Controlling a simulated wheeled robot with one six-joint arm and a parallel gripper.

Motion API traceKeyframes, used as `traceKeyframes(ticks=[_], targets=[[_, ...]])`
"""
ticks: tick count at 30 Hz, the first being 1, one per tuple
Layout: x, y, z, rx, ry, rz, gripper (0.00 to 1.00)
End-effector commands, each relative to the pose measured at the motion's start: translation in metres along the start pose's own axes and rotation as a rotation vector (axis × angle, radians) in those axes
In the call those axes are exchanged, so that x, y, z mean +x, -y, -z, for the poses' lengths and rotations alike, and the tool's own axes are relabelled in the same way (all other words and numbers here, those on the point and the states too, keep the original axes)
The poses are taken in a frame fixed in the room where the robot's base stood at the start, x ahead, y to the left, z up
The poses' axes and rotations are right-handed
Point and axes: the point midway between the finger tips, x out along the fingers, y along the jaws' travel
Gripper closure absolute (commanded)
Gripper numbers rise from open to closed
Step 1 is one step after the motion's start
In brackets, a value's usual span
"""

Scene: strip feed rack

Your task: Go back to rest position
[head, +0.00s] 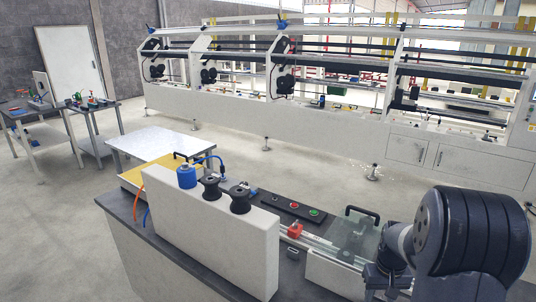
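A white upright panel (215,240) with black spools (212,188) and a blue cylinder (186,176) stands on the bench. A control strip with red and green buttons (314,212) lies behind. A long white rack (250,118) spans the back. Open floor (290,165) lies between.

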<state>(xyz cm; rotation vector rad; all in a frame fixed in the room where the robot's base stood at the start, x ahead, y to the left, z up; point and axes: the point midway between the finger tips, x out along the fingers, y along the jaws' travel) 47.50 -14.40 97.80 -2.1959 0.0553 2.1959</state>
Motion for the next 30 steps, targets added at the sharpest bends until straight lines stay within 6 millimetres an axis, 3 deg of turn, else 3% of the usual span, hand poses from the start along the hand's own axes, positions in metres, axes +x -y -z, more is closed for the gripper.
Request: traceKeyframes(ticks=[3, 9, 23, 30], targets=[[-0.019, 0.000, 0.000, -0.001, -0.001, 0.000, 0.53], [-0.031, 0.000, 0.000, -0.001, 0.000, 0.000, 0.53], [-0.033, 0.000, 0.000, -0.002, 0.001, 0.000, 0.53], [-0.028, 0.004, -0.011, 0.004, 0.020, 0.007, 0.53]])
